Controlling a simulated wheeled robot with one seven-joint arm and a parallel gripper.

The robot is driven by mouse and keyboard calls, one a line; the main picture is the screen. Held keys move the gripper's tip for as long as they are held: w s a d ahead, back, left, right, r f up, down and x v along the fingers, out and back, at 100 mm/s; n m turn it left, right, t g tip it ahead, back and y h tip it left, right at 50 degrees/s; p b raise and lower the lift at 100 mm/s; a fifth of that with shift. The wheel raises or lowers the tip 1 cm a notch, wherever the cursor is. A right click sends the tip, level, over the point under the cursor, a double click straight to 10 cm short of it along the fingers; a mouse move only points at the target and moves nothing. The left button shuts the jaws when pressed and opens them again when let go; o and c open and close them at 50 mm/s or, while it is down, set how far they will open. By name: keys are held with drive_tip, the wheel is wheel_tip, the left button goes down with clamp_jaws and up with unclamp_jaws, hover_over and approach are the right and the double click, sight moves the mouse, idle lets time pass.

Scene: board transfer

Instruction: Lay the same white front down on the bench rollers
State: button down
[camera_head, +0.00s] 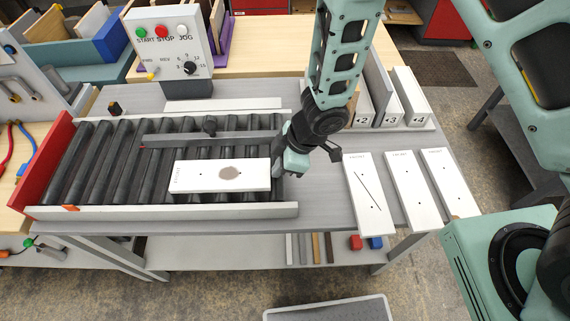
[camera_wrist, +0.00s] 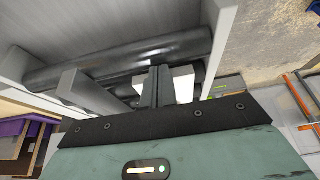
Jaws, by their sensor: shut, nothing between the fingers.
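A white front (camera_head: 215,177) with a brown blotch and a small dark dot lies flat on the bench rollers (camera_head: 125,187), towards their right end and near the front rail. My gripper (camera_head: 279,172) is at the right end of this front, pointing down, with its fingers shut and empty. In the wrist view my gripper (camera_wrist: 160,86) shows its fingers together beside a dark roller (camera_wrist: 130,58). A white piece (camera_wrist: 183,86) shows just behind the fingers there; whether the fingers touch it I cannot tell.
Three other white fronts lie on the bench at the right, one (camera_head: 368,192) marked with a dark line. Labelled white holders (camera_head: 411,97) stand behind them. A control box (camera_head: 170,45) stands at the back. A red end plate (camera_head: 47,166) closes the rollers' left end; the left rollers are bare.

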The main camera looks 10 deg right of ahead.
drive_tip(key=shift+w+a+p, duration=0.1)
drive_tip(key=shift+a+p, duration=0.2)
drive_tip(key=shift+a, duration=0.7)
idle(0.4)
drive_tip(key=shift+d, duration=1.25)
wheel_tip(320, 180, up, 7)
drive_tip(key=p, duration=0.6)
